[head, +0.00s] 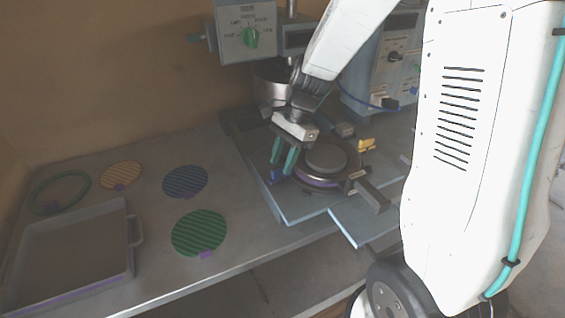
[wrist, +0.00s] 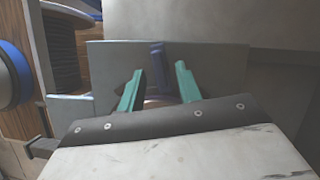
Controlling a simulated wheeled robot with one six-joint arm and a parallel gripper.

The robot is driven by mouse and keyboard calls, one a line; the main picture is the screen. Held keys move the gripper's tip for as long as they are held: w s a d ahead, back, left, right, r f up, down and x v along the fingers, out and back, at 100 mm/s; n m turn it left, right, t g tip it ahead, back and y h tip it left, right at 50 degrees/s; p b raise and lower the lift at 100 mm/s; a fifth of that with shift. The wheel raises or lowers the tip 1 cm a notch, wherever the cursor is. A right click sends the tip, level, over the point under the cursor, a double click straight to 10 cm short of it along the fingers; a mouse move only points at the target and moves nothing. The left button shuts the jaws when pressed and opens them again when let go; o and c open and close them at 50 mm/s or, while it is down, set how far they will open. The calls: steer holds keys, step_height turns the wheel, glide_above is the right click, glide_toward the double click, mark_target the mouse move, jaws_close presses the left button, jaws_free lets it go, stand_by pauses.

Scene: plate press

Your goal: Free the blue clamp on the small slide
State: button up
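The blue clamp (wrist: 158,64) shows in the wrist view as a short dark blue bar over a grey plate (wrist: 215,62), which may be the small slide. In the head view a small blue piece (head: 273,177), likely the same clamp, sits just below my fingertips at the left of the round press tooling. My gripper (head: 281,165) points down with two teal fingers apart. In the wrist view my gripper (wrist: 157,75) is open, with the clamp showing in the gap between the fingers. Nothing appears gripped. Whether a finger touches the clamp I cannot tell.
A round dark die (head: 326,160) stands right of my fingers, with a yellow clamp (head: 366,145) behind it. A grey tray (head: 75,245) and striped discs, including a green one (head: 199,232), lie on the table at left.

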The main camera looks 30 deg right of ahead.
steer(key=shift+x, duration=0.8)
jaws_close()
